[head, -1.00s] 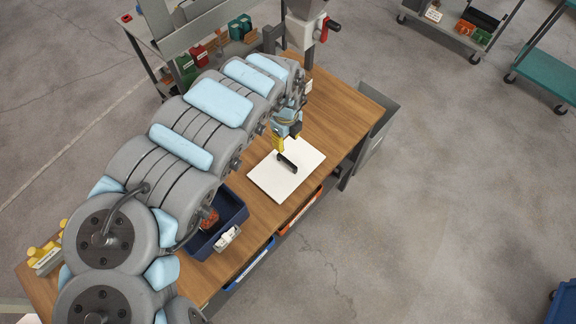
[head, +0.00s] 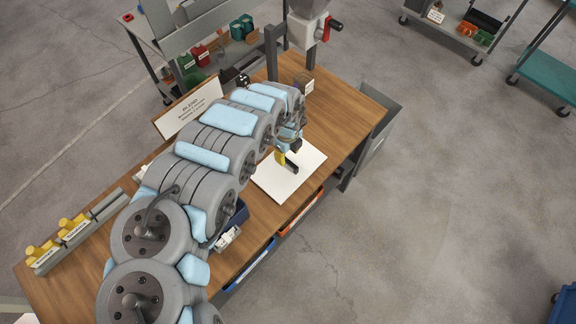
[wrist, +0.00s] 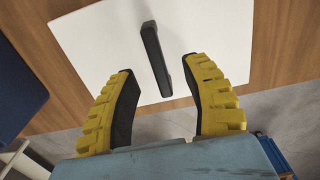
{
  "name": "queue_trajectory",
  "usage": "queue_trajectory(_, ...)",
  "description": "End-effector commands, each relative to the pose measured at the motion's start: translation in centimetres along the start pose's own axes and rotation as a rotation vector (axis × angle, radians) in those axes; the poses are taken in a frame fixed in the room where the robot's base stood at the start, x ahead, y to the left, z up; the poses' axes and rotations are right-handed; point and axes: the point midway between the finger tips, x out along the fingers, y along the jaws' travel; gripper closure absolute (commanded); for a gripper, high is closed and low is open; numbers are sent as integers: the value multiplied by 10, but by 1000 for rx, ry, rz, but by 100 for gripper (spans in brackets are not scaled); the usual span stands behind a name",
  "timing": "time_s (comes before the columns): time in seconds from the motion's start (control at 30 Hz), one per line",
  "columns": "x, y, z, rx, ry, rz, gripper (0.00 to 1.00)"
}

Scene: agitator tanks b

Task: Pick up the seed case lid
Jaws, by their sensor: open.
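The seed case lid is a flat white square plate (head: 308,172) with a black bar handle (head: 291,166). It lies on the wooden workbench, and also shows in the wrist view (wrist: 100,42). My gripper (head: 282,157) is over the lid, right at the handle. In the wrist view its two yellow fingers with black pads (wrist: 159,70) are spread apart, with the handle (wrist: 156,58) showing between them. The fingers do not visibly touch the handle. Their exact height above the lid is hard to tell. My arm hides part of the lid's left side in the head view.
A dark blue bin (head: 238,215) stands left of the lid, partly behind my arm. A sign (head: 188,108) stands at the bench's back edge. Yellow-topped items (head: 73,224) sit at the left end. A hopper with a red crank (head: 324,27) rises behind. Bare wood lies right of the lid.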

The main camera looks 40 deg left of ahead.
Motion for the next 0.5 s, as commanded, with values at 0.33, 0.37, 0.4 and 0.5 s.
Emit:
queue_trajectory(0.33,32,2,-4,0,5,1,52)
queue_trajectory(0.37,35,2,-5,0,5,1,52)
queue_trajectory(0.4,38,2,-5,0,5,0,52)
queue_trajectory(0.5,43,2,-3,-1,2,0,52)
